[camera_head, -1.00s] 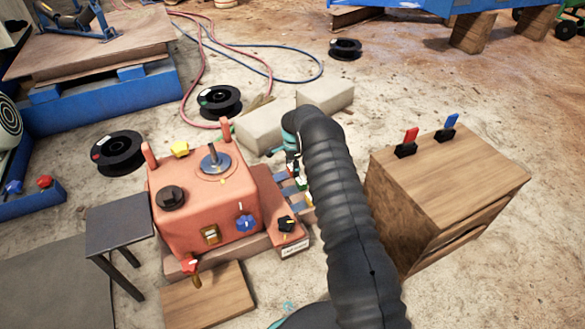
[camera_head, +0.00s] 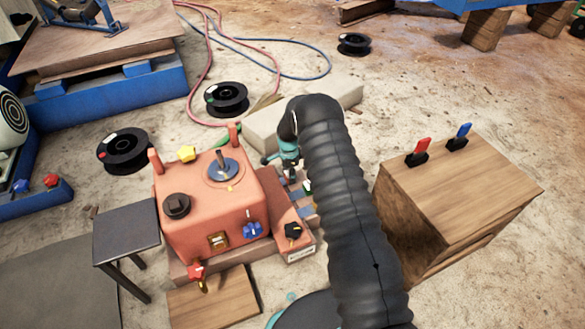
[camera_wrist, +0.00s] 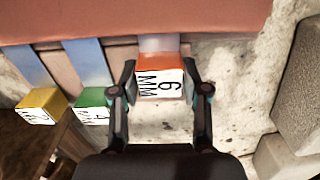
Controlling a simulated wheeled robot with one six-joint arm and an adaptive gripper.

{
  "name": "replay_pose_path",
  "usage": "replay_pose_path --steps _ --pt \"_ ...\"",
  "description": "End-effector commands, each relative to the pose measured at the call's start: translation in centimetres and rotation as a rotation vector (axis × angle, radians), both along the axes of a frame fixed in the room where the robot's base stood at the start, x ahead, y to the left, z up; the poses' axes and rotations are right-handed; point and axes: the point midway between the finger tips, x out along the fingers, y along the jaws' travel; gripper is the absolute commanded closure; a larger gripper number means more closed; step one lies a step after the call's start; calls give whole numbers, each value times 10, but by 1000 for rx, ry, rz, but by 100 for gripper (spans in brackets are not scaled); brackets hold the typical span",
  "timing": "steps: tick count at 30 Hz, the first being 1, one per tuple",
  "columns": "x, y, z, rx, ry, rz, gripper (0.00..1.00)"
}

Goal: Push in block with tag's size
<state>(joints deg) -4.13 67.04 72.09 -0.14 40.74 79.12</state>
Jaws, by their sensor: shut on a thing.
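In the wrist view, an orange block (camera_wrist: 160,76) with a white face tagged "6 MM" sits at the end of a pale bar. My gripper (camera_wrist: 160,70) has one finger on each side of it and is shut on it. To its left are a green block (camera_wrist: 92,103), its tag partly hidden, and a yellow block (camera_wrist: 40,105), its tag hard to read. Each ends a blue bar beside the red machine base. In the head view, the red machine (camera_head: 212,205) stands left of my arm, which hides most of the blocks and my gripper.
A wooden box (camera_head: 465,190) with red and blue levers stands right of my arm. Pale concrete blocks (camera_head: 262,130) lie behind the machine. A small dark table (camera_head: 125,232) stands at its left. Black spools (camera_head: 227,98) and hoses lie on the floor.

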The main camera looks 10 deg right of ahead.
Motion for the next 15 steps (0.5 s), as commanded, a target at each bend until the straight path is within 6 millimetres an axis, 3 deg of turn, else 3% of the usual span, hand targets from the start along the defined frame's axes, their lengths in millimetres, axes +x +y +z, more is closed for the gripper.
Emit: replay_pose_path --steps 8,9,12,15 --pt "-1 8 0 4 0 3 100" --pt "-1 9 0 4 0 4 52" --pt "-1 8 0 4 1 3 29" --pt "-1 3 0 3 1 -2 29"
